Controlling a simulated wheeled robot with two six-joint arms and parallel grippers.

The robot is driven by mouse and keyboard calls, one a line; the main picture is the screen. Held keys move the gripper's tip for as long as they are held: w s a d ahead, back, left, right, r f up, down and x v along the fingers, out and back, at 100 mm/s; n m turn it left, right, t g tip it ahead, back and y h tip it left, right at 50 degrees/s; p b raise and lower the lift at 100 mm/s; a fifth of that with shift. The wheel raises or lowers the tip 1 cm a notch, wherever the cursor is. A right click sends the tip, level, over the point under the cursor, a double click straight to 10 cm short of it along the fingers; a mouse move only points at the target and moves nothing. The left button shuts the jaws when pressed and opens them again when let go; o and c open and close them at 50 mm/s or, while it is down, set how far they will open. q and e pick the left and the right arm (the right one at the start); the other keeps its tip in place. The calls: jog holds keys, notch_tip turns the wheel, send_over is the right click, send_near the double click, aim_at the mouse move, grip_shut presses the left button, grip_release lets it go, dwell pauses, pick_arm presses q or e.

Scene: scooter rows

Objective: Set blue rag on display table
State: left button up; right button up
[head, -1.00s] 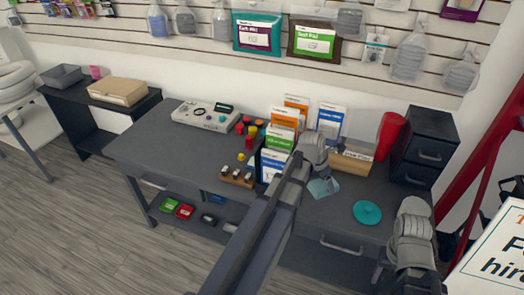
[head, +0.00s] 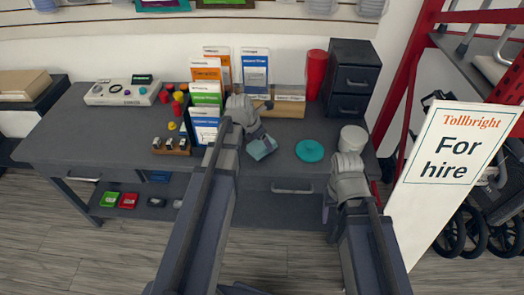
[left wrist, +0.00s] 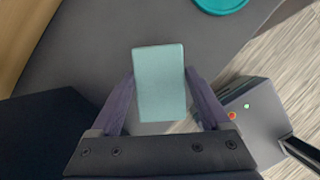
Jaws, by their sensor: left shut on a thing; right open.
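The blue rag (head: 262,148), a pale blue folded rectangle, is in my left gripper (head: 256,141), which is shut on it. In the left wrist view the rag (left wrist: 158,85) sits flat between the two fingers (left wrist: 160,92). It is over the front part of the dark grey display table (head: 262,190); I cannot tell whether it touches the top. My right gripper (head: 338,204) is open at the table's front right edge, its fingers mostly hidden by the wrist.
A teal disc (head: 309,150) lies right of the rag. Brochures (head: 206,94) are at left. A "For hire" sign (head: 455,158) stands right of the table.

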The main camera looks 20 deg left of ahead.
aim_at(260, 144)
pick_arm(q)
jog(key=shift+f+b, duration=1.7)
jog(key=shift+f, duration=0.1)
jog(key=shift+f, duration=0.2)
jog(key=o, duration=1)
jog(key=shift+r, duration=0.1)
jog(key=shift+r, duration=0.1)
